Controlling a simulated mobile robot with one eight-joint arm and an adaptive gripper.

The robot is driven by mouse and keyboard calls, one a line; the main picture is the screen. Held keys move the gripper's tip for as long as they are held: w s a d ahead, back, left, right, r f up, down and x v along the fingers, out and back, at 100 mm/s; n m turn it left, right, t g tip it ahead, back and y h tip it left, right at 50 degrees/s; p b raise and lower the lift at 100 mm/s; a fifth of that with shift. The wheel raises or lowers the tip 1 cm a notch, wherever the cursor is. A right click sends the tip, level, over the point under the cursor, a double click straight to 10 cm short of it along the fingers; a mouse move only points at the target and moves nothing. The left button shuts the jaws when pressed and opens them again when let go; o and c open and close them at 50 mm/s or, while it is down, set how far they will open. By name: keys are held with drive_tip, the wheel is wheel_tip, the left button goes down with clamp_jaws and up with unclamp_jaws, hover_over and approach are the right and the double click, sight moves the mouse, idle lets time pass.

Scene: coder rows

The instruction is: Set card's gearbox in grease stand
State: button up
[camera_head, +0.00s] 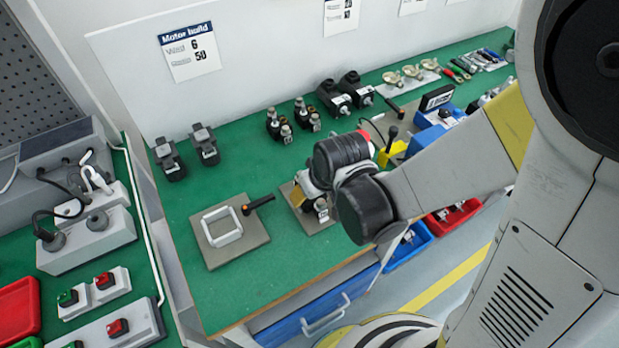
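A light frame stand (221,227) with an open square ring sits on a grey plate at the left front of the green bench. I cannot tell for sure that it is the grease stand. A second grey plate (323,222) lies to its right, with a dark, partly hidden item on it. My gripper (312,198) is over this second plate; my wrist hides much of it, and its fingers do not show clearly. Two dark block units (205,143) and two larger black units (336,98) with white labels could be gearboxes.
Small dark fittings (279,125) stand mid-bench; brass parts (393,79) lie behind right. A yellow holder (391,153) is right of my wrist. Red and blue bins sit below the front edge. The bench's left middle is clear.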

drive_tip(key=shift+f+b, duration=0.3)
drive_tip(key=shift+f, duration=0.05)
idle(0.4)
drive_tip(key=o, duration=1.3)
drive_tip(key=shift+r, duration=0.1)
drive_tip(key=v, duration=1.2)
